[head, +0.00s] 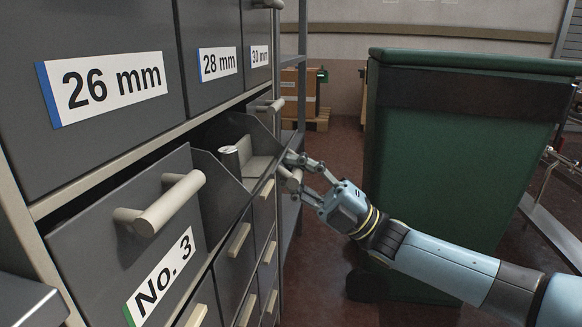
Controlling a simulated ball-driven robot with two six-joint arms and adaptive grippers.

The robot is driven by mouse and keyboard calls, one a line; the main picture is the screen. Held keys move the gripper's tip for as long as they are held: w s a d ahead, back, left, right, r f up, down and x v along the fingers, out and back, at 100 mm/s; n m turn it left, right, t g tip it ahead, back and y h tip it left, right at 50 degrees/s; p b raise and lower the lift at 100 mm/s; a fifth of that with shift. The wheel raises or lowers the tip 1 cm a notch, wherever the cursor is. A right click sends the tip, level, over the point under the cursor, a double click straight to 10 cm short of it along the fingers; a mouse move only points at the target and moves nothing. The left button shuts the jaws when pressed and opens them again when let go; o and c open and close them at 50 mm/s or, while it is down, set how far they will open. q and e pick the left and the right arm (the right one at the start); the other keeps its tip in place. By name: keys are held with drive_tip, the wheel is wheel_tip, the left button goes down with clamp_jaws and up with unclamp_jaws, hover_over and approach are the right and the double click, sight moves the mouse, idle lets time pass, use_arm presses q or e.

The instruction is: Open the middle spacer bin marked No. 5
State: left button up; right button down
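The middle bin (217,187) of the second row, beyond the bin marked No. 3 (110,245), is drawn out of the grey cabinet. Its open top shows a silver-ended roll (229,157) and a grey block-like shape inside. Its front is seen nearly edge-on, so its No. 5 mark is hidden. My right gripper (292,173) is at that front, with its fingers on either side of the pale bar handle (287,180). It looks shut on the handle, though the fingertips are partly hidden. My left gripper is not in view.
Bins marked 26 mm (110,84), 28 mm (219,64) and 30 mm (260,54) are in the row above. Smaller drawers (235,255) with bar handles are below. A large green wheeled bin (450,150) stands close behind my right arm. Brown floor (325,270) lies between.

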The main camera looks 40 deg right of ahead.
drive_tip(key=c, duration=1.6)
unclamp_jaws()
drive_tip(key=shift+s+d+r, duration=0.15)
drive_tip(key=shift+r, duration=0.05)
drive_tip(key=shift+c, duration=0.2)
drive_tip(key=o, duration=0.4)
drive_tip(key=shift+o, duration=0.2)
drive_tip(key=v, duration=1.2)
drive_tip(key=shift+f, duration=0.15)
drive_tip(key=shift+c, duration=0.4)
